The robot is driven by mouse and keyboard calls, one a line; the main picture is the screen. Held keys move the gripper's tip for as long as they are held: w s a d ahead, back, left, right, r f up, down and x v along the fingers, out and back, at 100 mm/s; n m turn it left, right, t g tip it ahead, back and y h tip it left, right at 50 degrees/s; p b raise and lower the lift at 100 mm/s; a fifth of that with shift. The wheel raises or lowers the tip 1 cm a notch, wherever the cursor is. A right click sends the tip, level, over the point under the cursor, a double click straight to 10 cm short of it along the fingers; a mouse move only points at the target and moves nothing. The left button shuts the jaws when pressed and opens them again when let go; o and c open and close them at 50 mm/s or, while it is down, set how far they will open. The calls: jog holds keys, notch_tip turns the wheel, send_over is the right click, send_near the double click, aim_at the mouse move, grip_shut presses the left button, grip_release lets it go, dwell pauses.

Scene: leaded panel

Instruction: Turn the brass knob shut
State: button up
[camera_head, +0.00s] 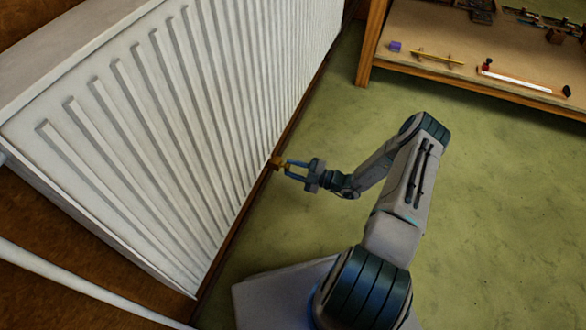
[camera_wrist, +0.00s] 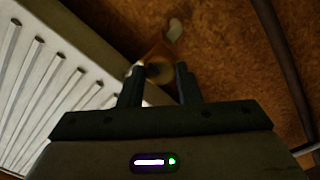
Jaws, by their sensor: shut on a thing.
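The brass knob (camera_head: 275,162) is a small golden piece low beside the right edge of the white radiator. My gripper (camera_head: 284,167) reaches it from the right with its two fingers around it. In the wrist view the brass knob (camera_wrist: 159,71) shows dim and round between the fingertips of my gripper (camera_wrist: 160,80). The gripper is shut on the knob. The fingers hide part of the knob's sides, and I cannot tell how far it is turned.
The white ribbed radiator (camera_head: 150,120) fills the left, close to my gripper. A wooden bench (camera_head: 440,40) with small tools stands at the top right. A dark pipe (camera_wrist: 283,60) runs down the right in the wrist view. The green floor (camera_head: 480,220) is clear.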

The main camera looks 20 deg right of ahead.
jog(key=o, duration=0.9)
jog(key=shift+d, duration=0.1)
jog(key=shift+o, duration=0.2)
jog(key=p+v, duration=0.3)
jog(key=v, duration=1)
jog(key=shift+s+d, duration=0.2)
jog(key=shift+d, duration=0.15)
